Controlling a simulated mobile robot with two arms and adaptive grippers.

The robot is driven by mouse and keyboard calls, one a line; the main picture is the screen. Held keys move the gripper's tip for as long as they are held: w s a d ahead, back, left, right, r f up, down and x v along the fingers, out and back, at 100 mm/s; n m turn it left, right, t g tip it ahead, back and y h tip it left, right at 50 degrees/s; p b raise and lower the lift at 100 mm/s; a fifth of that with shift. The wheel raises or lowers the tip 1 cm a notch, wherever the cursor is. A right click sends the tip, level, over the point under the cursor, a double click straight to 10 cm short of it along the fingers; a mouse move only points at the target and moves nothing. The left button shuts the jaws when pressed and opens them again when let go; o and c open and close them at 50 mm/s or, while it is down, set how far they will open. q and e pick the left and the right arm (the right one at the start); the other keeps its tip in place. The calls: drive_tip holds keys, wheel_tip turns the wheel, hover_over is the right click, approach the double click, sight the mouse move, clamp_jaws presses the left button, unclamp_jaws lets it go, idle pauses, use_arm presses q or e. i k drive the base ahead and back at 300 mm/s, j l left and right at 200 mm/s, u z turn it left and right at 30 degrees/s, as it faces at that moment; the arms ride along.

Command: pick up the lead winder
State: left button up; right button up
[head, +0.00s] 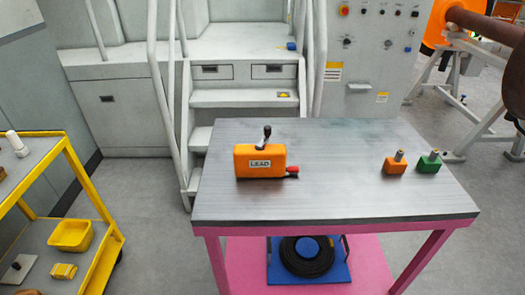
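The lead winder (259,164) is an orange box with a white "LEAD" label on its front. It stands upright on the left part of the grey table top (330,195). A black-knobbed crank handle (265,136) sticks up from its top, and a red plug (291,170) with a black part protrudes low on its right side. Nothing is touching the winder from above. Neither of my grippers shows in the head view.
A small orange block (395,166) and a green block (428,165) stand at the table's right. A coil (306,257) lies on a blue base underneath. A yellow cart (75,180) is at left; steps with handrails (245,100) rise behind. The table's middle is clear.

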sight(250, 162)
drive_tip(key=i+l+u, duration=0.1)
drive_tip(key=l+u, duration=0.15)
drive_tip(key=u, duration=0.15)
drive_tip(key=l+u, duration=0.35)
drive_tip(key=i+l+u, duration=0.1)
drive_tip(key=l+u, duration=0.3)
drive_tip(key=j, duration=0.15)
